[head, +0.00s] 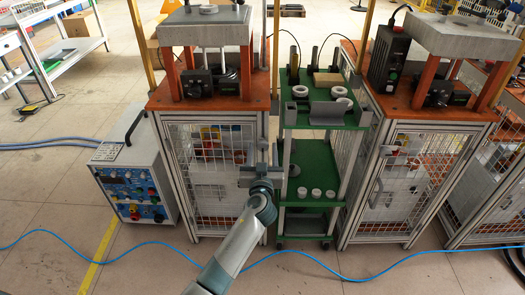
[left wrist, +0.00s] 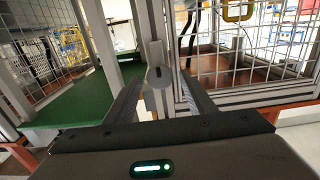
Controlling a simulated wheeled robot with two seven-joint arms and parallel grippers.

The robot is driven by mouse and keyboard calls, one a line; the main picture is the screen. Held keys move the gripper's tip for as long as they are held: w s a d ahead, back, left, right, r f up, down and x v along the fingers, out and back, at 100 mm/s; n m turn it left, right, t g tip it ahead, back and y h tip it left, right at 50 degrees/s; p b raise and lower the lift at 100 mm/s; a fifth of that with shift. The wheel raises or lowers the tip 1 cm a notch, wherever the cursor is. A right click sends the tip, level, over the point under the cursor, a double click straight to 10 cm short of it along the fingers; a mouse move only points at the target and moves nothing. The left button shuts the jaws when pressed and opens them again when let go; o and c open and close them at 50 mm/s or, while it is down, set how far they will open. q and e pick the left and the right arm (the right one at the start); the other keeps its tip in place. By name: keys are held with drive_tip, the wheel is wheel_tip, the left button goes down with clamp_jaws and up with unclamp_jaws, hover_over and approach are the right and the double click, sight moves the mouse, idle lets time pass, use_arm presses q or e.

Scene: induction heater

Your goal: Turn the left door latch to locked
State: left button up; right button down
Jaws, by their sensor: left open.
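The left door (head: 205,165) is a wire-mesh door in an aluminium frame, on the left cabinet. Its latch (left wrist: 160,77), a small grey handle with a dark slot, shows in the left wrist view on a vertical aluminium post. My left gripper (head: 262,168) is at the right front edge of the left cabinet and mostly hides the latch in the head view. In the left wrist view its two fingers are spread, one on either side of the latch. I cannot tell whether either finger touches it. My right gripper is not in view.
A green-shelved cart (head: 320,160) holding small parts stands close to the right of the left cabinet. The right cabinet (head: 405,185) stands beyond it. A blue-panelled control box (head: 130,185) stands at the left. A blue cable (head: 310,257) crosses the floor in front.

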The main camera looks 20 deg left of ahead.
use_arm(q)
drive_tip(key=c, duration=1)
